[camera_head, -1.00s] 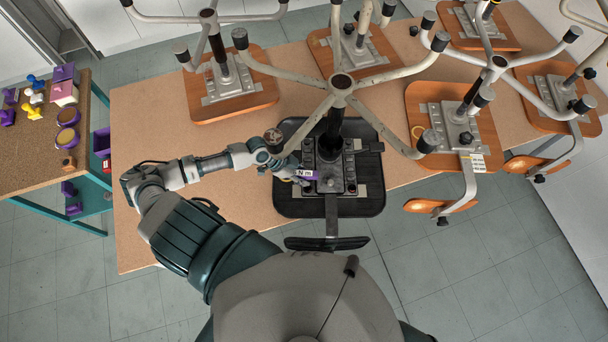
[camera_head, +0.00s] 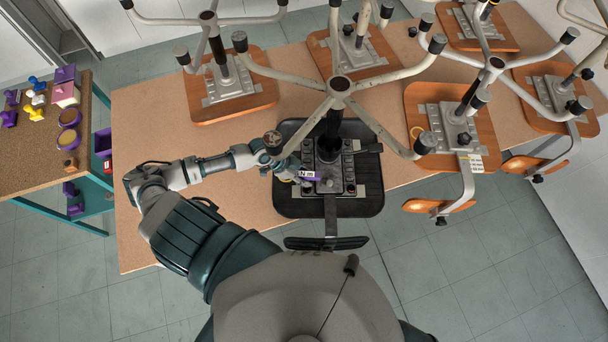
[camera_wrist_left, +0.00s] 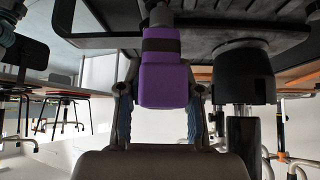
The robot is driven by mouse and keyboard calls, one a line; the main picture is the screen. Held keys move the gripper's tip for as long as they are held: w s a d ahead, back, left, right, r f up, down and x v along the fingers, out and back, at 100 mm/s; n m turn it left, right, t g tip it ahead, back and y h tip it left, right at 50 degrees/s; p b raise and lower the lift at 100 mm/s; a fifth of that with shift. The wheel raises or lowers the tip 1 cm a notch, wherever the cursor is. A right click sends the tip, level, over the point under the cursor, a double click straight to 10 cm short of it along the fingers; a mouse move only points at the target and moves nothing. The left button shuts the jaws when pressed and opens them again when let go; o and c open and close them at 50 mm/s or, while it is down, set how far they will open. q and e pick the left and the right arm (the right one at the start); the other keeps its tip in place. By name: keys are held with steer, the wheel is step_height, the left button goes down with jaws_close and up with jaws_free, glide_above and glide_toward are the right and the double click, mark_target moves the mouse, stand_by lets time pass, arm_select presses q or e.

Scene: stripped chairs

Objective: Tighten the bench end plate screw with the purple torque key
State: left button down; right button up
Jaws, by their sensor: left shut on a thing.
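The purple torque key (camera_head: 310,175) is at the black chair's mounting plate in the head view. In the left wrist view the purple key (camera_wrist_left: 163,80) stands between the two fingers, its upper end up against the chair's underside. My left gripper (camera_head: 295,174) is shut on the key, beside the plate. The dark plate (camera_head: 349,173) lies on the upturned black seat (camera_head: 285,203), with several screws along it. The key's tip and the screw under it are too small to make out. My right gripper is not in view.
A chair's metal star base (camera_head: 341,86) rises over the plate, its legs spreading near my arm. Several upturned wooden chairs (camera_head: 230,112) stand on the workbench (camera_head: 150,118). A side table (camera_head: 30,150) with small purple and yellow objects is at left. The bench's near-left surface is clear.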

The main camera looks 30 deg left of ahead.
arm_select(q)
steer(key=shift+d, duration=0.2)
steer(key=shift+d+r, duration=0.1)
steer(key=shift+d, duration=0.2)
steer(key=shift+d+p, duration=0.1)
steer(key=shift+p, duration=0.2)
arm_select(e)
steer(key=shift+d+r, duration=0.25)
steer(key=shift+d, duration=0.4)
arm_select(q)
steer(key=shift+a, duration=0.2)
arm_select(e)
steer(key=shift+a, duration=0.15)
arm_select(q)
steer(key=shift+d+f, duration=0.1)
steer(key=shift+f, duration=0.15)
steer(key=shift+d+f+b, duration=0.1)
steer(key=shift+f+b, duration=0.2)
steer(key=shift+b, duration=0.1)
steer(key=shift+f, duration=0.35)
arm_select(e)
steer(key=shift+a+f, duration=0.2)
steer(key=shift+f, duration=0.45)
